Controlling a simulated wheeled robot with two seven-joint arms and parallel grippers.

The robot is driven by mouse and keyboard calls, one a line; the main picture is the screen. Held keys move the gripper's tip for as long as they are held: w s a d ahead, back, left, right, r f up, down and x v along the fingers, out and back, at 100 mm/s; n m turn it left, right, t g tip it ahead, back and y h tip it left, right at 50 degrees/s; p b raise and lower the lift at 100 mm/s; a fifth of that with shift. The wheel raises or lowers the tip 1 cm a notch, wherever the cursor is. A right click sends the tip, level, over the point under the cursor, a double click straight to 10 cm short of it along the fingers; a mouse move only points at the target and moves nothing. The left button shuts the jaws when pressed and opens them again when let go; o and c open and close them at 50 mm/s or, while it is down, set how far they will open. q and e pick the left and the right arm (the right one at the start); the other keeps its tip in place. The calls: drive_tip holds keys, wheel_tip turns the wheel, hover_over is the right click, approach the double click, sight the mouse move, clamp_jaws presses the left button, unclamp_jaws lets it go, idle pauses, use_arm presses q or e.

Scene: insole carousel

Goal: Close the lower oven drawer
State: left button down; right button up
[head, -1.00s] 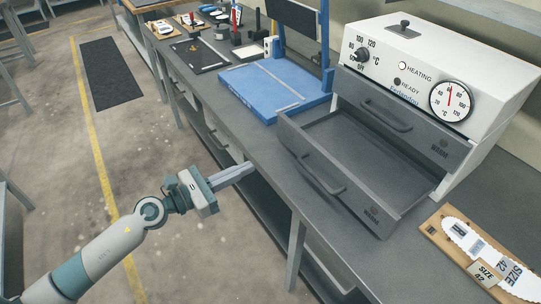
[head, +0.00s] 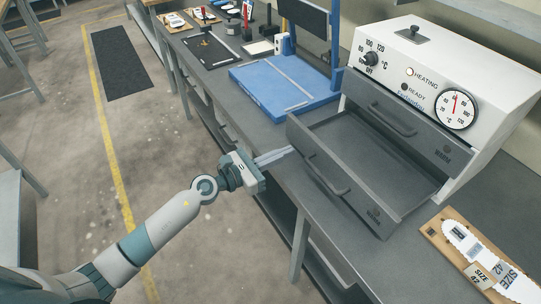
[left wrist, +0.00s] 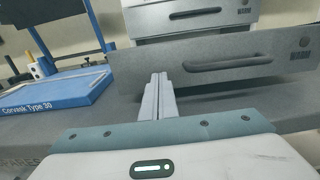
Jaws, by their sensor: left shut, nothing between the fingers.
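The lower oven drawer (head: 340,185) is pulled out over the bench, its grey tray showing empty in the head view. Its front with the bar handle (head: 327,175) faces me; the handle also shows in the left wrist view (left wrist: 228,64). The upper drawer (head: 398,115) sits above it in the white oven (head: 447,62). My left gripper (head: 288,151) is shut and empty, with its fingertips close to the left end of the lower drawer's front. I cannot tell whether they touch. My right gripper is not in view.
A blue stand (head: 275,90) marked "Corvask Type 30" is on the bench left of the oven. A wooden board with a white size 42 insole (head: 470,245) lies to the right. The grey bench edge runs below the drawer.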

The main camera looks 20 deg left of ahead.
sight(304, 144)
use_arm(q)
drive_tip(key=shift+x, duration=1.2)
drive_tip(key=shift+w+d, duration=0.35)
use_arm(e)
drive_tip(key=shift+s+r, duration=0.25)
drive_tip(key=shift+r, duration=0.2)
use_arm(q)
drive_tip(key=shift+w+d, duration=0.1)
